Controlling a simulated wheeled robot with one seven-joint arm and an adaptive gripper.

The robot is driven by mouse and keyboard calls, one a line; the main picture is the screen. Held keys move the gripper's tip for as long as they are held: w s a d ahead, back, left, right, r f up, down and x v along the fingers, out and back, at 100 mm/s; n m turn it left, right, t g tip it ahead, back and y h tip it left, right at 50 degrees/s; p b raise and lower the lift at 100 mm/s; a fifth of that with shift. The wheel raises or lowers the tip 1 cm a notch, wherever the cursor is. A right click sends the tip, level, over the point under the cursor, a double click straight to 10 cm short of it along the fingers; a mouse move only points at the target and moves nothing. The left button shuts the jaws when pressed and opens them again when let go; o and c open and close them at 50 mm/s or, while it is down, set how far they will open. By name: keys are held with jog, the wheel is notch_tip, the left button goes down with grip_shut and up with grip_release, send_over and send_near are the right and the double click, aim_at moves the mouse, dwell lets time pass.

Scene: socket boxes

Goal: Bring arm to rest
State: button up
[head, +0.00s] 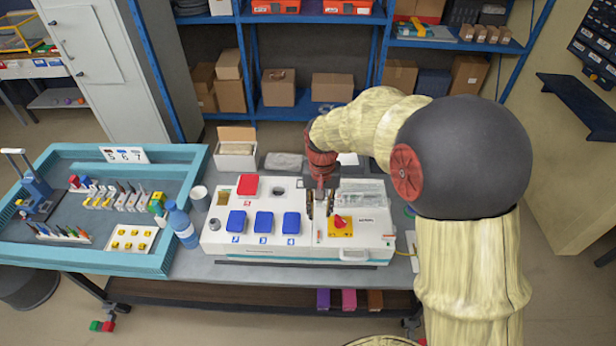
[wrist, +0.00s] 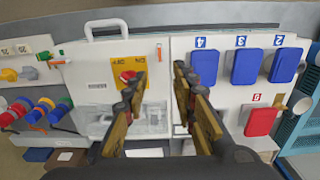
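My gripper (head: 320,205) is above the white socket box, between the blue covers and the yellow plate with the red knob. In the wrist view the gripper (wrist: 160,85) has its two fingers apart with nothing between them. The white socket box (head: 268,250) lies on the table. Its blue covers (head: 264,222) and a red cover (head: 247,185) all look shut. The yellow plate (head: 347,233) bears the red knob (head: 340,222), which also shows in the wrist view (wrist: 128,76). I cannot tell whether the fingertips touch the box.
A teal-rimmed tray (head: 120,262) with tools and parts stands at the left. A blue bottle (head: 181,226) and a white cup (head: 199,198) stand beside the box. An open carton (head: 237,153) is behind it. Blue shelves (head: 290,112) with cartons rise at the back.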

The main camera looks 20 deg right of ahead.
jog(key=s+r+n+t+b, duration=0.2)
jog(key=s+r+b, duration=0.2)
jog(key=s, duration=0.7)
jog(key=s+r+n+t+b, duration=0.1)
jog(key=s+r+t+b, duration=0.2)
jog(key=s+r, duration=0.4)
jog(key=s+b, duration=0.1)
jog(key=s, duration=0.3)
jog(key=shift+s+n+t, duration=0.2)
jog(key=shift+n+t, duration=0.1)
jog(key=shift+n, duration=0.1)
jog(key=shift+r, duration=0.15)
